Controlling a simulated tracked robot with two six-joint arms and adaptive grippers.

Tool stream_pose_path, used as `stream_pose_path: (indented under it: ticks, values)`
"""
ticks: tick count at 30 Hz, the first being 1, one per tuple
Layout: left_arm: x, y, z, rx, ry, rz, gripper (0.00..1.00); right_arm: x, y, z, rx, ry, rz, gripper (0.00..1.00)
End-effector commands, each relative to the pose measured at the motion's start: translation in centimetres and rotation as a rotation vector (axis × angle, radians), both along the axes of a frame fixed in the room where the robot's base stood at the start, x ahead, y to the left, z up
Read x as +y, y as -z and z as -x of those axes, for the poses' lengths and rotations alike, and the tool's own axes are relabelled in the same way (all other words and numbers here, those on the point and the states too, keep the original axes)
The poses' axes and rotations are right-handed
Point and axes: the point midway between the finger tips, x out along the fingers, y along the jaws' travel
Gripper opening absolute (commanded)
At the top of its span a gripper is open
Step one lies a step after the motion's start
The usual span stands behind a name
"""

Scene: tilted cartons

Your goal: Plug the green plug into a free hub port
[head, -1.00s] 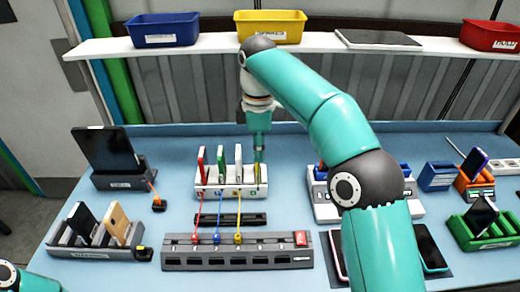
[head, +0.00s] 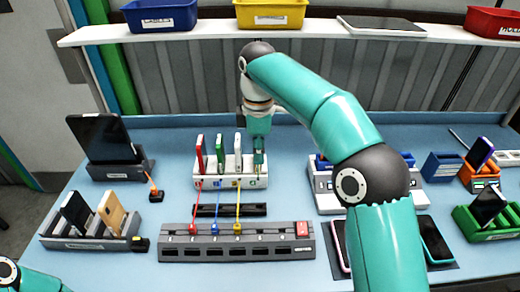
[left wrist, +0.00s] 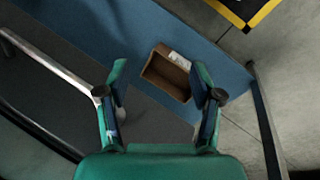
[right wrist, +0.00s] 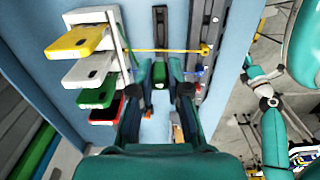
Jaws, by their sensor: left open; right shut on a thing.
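My right gripper (head: 259,168) is just in front of the white dock (head: 215,181). In the right wrist view its fingers (right wrist: 160,76) are shut on the small green plug (right wrist: 158,86); in the head view the fingers hide the plug. The grey hub (head: 165,241) lies nearer, apart from the gripper. It carries a red plug (head: 192,230), a blue plug (head: 215,229) and a yellow plug (head: 238,228), with cables to the dock. Hub positions right of the yellow plug, and the leftmost one, look free. My left gripper (left wrist: 158,72) is open and empty.
A black bar (head: 212,210) lies between dock and hub. Red (head: 200,155), green (head: 220,153) and white (head: 238,147) devices stand upright in the dock. A brown box (left wrist: 166,75) is below my left gripper.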

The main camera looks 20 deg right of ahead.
Motion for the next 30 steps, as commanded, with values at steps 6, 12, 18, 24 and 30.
stream_pose_path:
  ticks: [6, 12, 18, 24, 30]
  values:
    - [0.0, 1.1, 0.0, 0.0, 0.0, 0.0, 0.66, 0.0, 1.6, 0.0, 0.001, 0.0, 0.001, 0.0]
    - [0.0, 1.9, 0.0, 0.0, 0.0, 0.0, 0.66, 0.0, 2.7, 0.0, 0.0, 0.001, 0.0, 0.0]
    - [0.0, 2.6, 0.0, 0.0, 0.0, 0.0, 0.66, 0.0, 3.9, 0.0, 0.001, 0.001, 0.001, 0.0]
    - [0.0, 3.4, 0.0, 0.0, 0.0, 0.0, 0.66, 0.0, 5.2, 0.0, 0.001, 0.0, 0.001, 0.0]
    - [0.0, 4.2, 0.0, 0.0, 0.0, 0.0, 0.66, 0.0, 6.3, 0.0, 0.001, 0.0, 0.001, 0.0]
